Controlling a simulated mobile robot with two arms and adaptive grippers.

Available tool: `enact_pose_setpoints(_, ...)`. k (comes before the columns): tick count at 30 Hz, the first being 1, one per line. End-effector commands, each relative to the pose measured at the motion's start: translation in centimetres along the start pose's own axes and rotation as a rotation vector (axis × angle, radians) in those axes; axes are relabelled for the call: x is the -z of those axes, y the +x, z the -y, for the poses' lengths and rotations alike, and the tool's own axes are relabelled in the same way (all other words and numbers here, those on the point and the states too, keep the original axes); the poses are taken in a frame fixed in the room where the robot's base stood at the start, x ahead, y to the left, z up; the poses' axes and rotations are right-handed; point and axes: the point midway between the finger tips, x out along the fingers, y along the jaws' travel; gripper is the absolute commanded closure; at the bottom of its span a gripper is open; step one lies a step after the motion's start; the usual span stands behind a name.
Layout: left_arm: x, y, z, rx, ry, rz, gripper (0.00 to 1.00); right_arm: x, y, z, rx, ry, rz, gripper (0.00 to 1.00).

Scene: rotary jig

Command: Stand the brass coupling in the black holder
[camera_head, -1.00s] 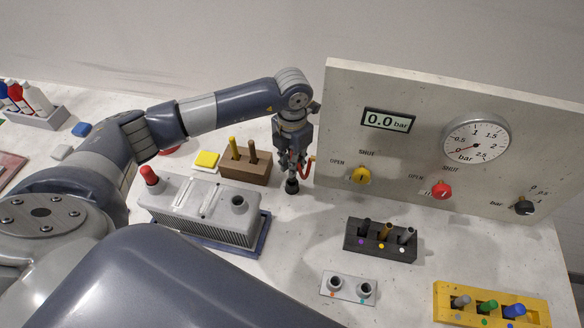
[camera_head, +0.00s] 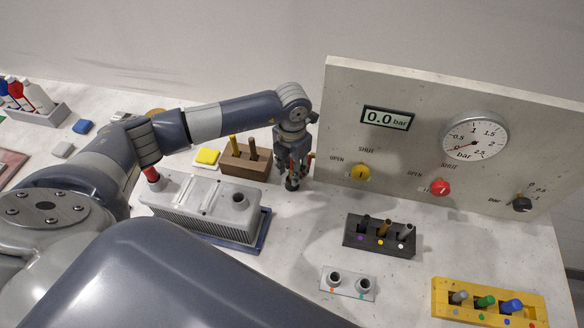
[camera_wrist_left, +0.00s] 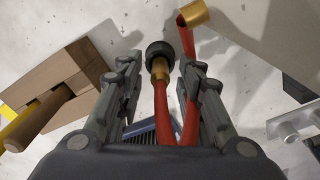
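My left gripper (camera_head: 292,176) points down beside the wooden block, in front of the panel. In the left wrist view its fingers (camera_wrist_left: 160,85) are apart. Between them is a red hose end with a brass coupling (camera_wrist_left: 159,70) and a black round piece (camera_wrist_left: 160,52) at its far end. Gaps show on both sides of the coupling. The black piece also shows below the fingers in the head view (camera_head: 292,184); I cannot tell if it touches the table. A black holder block (camera_head: 380,250) stands to the right, with black, brass-coloured and grey pieces upright in it. My right gripper is out of view.
A wooden block (camera_head: 240,170) and grey ribbed box (camera_head: 205,210) stand left of the gripper. The upright panel (camera_head: 420,160) with knobs and a gauge is behind. A small two-socket plate (camera_head: 347,285) and yellow rack (camera_head: 490,312) are in front. Table between gripper and black block is clear.

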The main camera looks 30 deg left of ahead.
Motion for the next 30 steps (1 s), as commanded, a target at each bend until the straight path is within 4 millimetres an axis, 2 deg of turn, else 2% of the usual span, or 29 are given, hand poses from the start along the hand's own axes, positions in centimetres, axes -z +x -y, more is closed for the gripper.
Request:
enact_pose_setpoints(5,0.0,-0.6,0.0,0.000,0.000,0.001,0.66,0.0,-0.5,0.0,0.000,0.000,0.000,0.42)
enact_pose_setpoints(8,-0.1,-1.6,-0.1,-0.001,0.000,0.005,0.66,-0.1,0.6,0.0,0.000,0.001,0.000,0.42)
enact_pose_setpoints(18,-0.2,-8.9,-0.1,-0.002,0.000,0.007,0.66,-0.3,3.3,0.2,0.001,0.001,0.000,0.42)
enact_pose_setpoints(21,-0.1,-10.5,-0.1,-0.002,0.000,0.004,0.66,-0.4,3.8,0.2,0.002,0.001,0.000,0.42)
enact_pose_setpoints(25,-0.1,-11.8,0.0,-0.001,0.000,0.002,0.66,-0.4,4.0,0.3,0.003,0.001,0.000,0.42)
enact_pose_setpoints(30,0.0,-12.3,0.0,0.000,0.000,0.000,0.66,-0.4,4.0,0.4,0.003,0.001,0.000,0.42)
